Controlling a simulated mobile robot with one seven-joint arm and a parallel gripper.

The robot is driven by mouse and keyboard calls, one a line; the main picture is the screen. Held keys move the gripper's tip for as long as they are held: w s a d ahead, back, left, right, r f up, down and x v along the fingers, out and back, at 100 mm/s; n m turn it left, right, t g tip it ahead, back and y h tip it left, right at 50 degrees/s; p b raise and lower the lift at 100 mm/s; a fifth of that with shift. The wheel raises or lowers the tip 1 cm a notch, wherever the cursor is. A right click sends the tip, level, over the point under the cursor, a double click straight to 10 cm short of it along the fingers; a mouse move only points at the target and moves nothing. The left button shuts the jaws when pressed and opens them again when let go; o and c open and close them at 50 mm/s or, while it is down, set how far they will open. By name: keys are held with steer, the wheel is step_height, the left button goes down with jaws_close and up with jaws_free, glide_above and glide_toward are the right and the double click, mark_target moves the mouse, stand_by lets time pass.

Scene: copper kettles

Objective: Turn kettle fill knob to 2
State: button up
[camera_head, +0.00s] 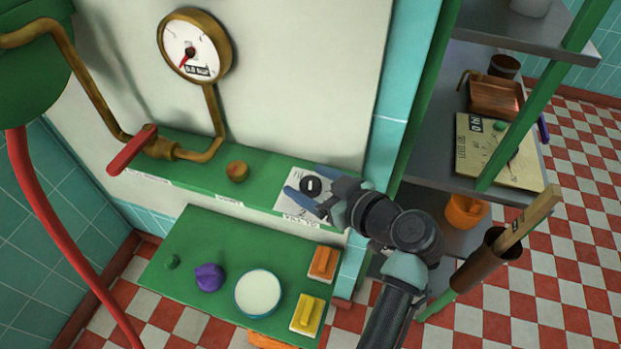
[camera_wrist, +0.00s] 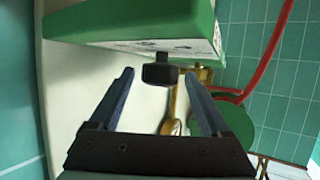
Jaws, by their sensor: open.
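The fill knob (camera_head: 311,186) is a small black knob with a light mark across its face. It sits on a white label plate (camera_head: 309,203) with printed figures, on the green ledge. My gripper (camera_head: 307,191) is open, with its blue fingers on either side of the knob in the head view. In the wrist view the black knob (camera_wrist: 160,71) stands out from the plate, ahead of and between the open fingertips (camera_wrist: 159,92). I cannot tell whether the fingers touch it. The figure that the mark points to is too small to read.
A round gauge (camera_head: 195,45) and brass pipe with a red lever (camera_head: 132,150) are on the left. A brass knob (camera_head: 237,171) sits on the ledge. A metal rack (camera_head: 437,172) stands to the right.

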steer(key=shift+w, duration=0.1)
jaws_close()
steer(key=shift+a+f+m+h, duration=0.1)
steer(key=shift+f+m+h, duration=0.05)
steer(key=shift+m+h, duration=0.15)
steer(key=shift+m+t+h+p, duration=0.3)
steer(key=shift+m+t+h, duration=0.6)
steer(key=shift+m+h, duration=0.3)
jaws_free()
